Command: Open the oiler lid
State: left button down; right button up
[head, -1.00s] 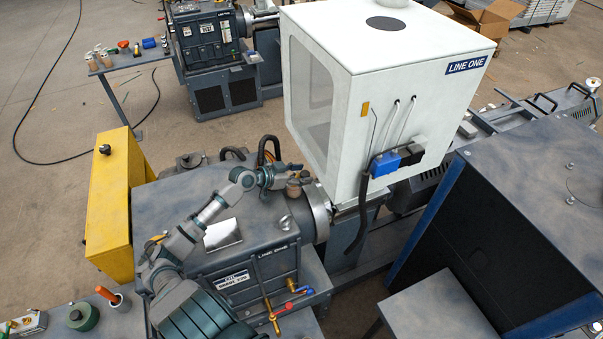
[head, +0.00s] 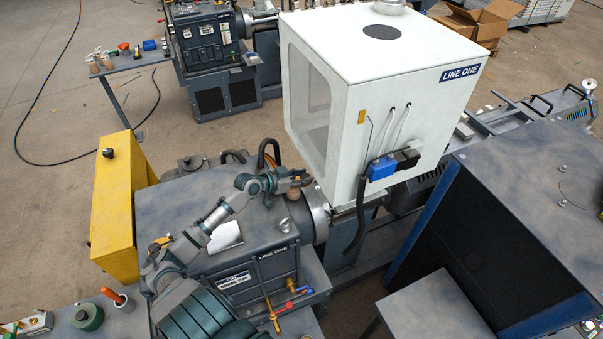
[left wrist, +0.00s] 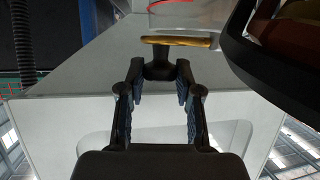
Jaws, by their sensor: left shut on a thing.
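My left gripper (head: 298,181) is above the top of the grey machine, beside the white enclosure. In the left wrist view, its two fingers (left wrist: 158,92) are closed on the dark stem of the oiler lid (left wrist: 175,41), whose brass-coloured disc shows edge-on beyond the fingertips. The small brown oiler body (head: 293,195) stands on the machine top just below the gripper in the head view. The lid is hard to make out there, but it appears apart from the body. My right gripper is not in view.
Dark hoses (head: 268,153) rise behind the gripper. A yellow cabinet (head: 115,205) stands at the machine's left. The machine top (head: 185,200) has free room around my arm.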

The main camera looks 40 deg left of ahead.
pick_arm(q)
jog(key=n+y+p, duration=0.1)
jog(key=p, duration=0.1)
jog(key=n+y+p, duration=0.1)
jog(key=p, duration=0.2)
jog(key=shift+w+d+r, duration=0.15)
jog(key=shift+w+r, duration=0.25)
jog(key=shift+w+f+n+t+y+p, duration=0.1)
jog(key=shift+w+n+t+y+p, duration=0.05)
jog(key=shift+n+t+y+p, duration=0.3)
jog(key=shift+w+f+n+y, duration=0.25)
jog(key=shift+n+y, duration=0.3)
jog(key=shift+y, duration=0.2)
jog(key=shift+w+n+y, duration=0.25)
jog(key=shift+n+y, duration=0.35)
jog(key=shift+y, duration=0.2)
jog(key=shift+g, duration=0.25)
jog(key=c, duration=0.8)
grip_release()
jog(key=shift+a, duration=0.2)
